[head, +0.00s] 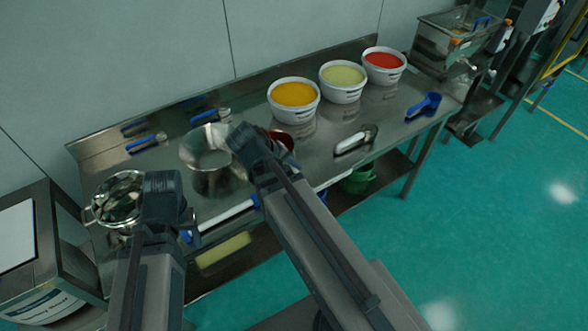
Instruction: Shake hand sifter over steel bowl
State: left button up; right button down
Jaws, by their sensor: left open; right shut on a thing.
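A flared, shiny steel vessel, which I take for the hand sifter (200,150), is at the tip of my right gripper (242,138). The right gripper is shut at its right side; its fingers hide the exact contact. Below it is a steel, bowl-like body (214,182) on the table; I cannot tell whether the two touch. My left gripper (162,188) is open. It is just right of another round, shiny steel vessel (118,198) near the table's left end; I cannot tell whether they touch.
The steel table (325,170) holds tubs of orange (293,96), pale yellow (342,76) and red (383,62) contents at the back. A blue scoop (423,106), a metal scoop (355,140) and blue-handled tools (146,143) lie on it. A red item (283,138) is partly hidden behind my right arm.

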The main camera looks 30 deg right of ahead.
jog(key=w+a, duration=0.9)
jog(key=w, duration=0.5)
jog(key=shift+a, duration=0.2)
dwell(6.4)
